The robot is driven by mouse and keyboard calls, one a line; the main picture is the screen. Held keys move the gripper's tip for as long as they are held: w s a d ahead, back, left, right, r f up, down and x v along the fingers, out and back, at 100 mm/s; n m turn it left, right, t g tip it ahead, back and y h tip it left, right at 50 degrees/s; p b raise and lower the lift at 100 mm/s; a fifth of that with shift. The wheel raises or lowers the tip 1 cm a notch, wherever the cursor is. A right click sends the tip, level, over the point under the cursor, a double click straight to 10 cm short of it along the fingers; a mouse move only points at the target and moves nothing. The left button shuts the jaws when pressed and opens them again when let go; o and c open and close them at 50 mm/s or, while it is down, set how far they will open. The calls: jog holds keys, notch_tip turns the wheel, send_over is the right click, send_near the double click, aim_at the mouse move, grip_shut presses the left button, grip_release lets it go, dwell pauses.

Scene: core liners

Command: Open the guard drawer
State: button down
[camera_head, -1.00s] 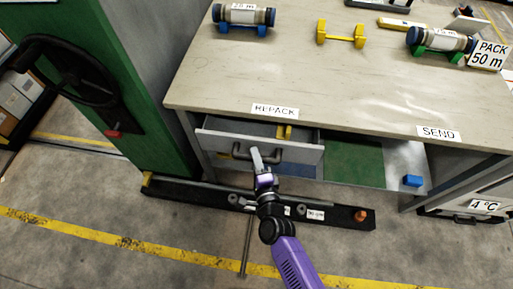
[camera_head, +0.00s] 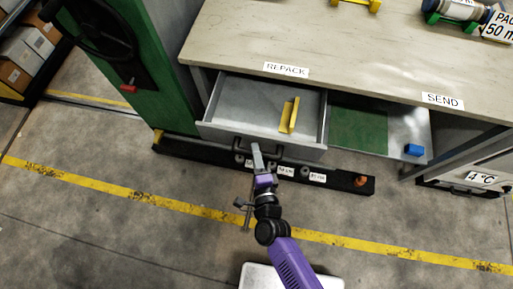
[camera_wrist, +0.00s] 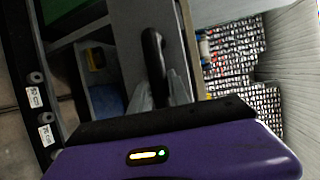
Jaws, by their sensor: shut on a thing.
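The guard drawer (camera_head: 222,131) is a grey metal drawer under the bench at the "REPACK" label. It stands well out, and its inside shows, with a yellow piece (camera_head: 289,115) lying in it. Its dark bar handle (camera_wrist: 153,55) shows in the wrist view. My gripper (camera_head: 256,152) is at the drawer front, its light grey fingers shut on the handle. In the wrist view my gripper (camera_wrist: 160,92) has a finger on each side of the handle's bar. Part of the handle is hidden by the fingers in the head view.
A dark floor rail (camera_head: 340,181) with labelled pegs lies below the drawer. The green cabinet (camera_head: 130,75) with a handwheel stands at left. The bench top (camera_head: 350,50) is above. A blue block (camera_head: 413,150) sits on the shelf at right. Floor in front is largely open.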

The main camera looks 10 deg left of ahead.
jog(key=c, duration=1.3)
grip_release()
jog(key=shift+o, duration=0.2)
jog(key=v, duration=0.8)
jog(key=shift+b, duration=0.4)
jog(key=shift+w, duration=0.15)
